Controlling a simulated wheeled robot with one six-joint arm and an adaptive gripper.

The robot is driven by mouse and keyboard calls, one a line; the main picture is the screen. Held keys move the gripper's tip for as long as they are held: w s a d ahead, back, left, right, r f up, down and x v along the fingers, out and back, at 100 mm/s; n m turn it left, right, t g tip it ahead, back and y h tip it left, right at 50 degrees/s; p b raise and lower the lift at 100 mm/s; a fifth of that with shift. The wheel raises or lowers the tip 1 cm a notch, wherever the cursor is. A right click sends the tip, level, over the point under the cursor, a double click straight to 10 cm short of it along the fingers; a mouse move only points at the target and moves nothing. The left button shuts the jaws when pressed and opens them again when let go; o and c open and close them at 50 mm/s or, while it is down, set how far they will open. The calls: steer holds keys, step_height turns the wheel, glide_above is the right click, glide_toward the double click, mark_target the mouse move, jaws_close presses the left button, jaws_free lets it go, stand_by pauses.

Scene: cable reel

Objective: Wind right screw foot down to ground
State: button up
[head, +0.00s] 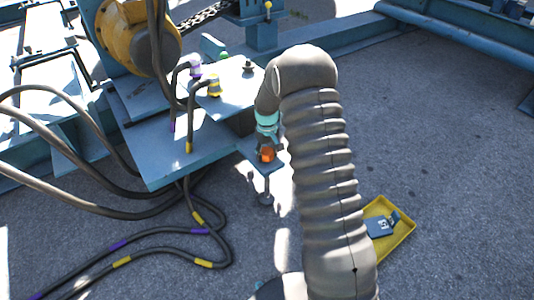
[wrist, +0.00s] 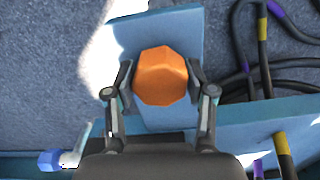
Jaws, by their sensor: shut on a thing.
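The screw foot shows in the head view as an upright spindle with a round foot pad (head: 265,198) below a blue bracket plate (head: 268,173). Its orange hexagonal head (wrist: 160,76) sits above the plate, and a bit of it shows in the head view (head: 267,155). My gripper (wrist: 160,80) is around the orange head, with one finger against its left side and one against its right. In the head view my gripper comes down onto the head from above. I cannot tell clearly whether the foot pad touches the ground.
A blue frame (head: 165,160) carries purple-banded and yellow-banded hoses left of my arm. More hoses (head: 215,240) lie on the ground. A yellow tray (head: 400,242) with a blue piece (head: 382,226) lies right of my arm. Open ground (head: 450,130) is at the right.

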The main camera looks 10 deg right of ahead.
mark_target(267, 151)
steer(key=m, duration=0.4)
steer(key=shift+m, duration=2.2)
steer(key=o, duration=1.1)
step_height(267, 151, up, 12)
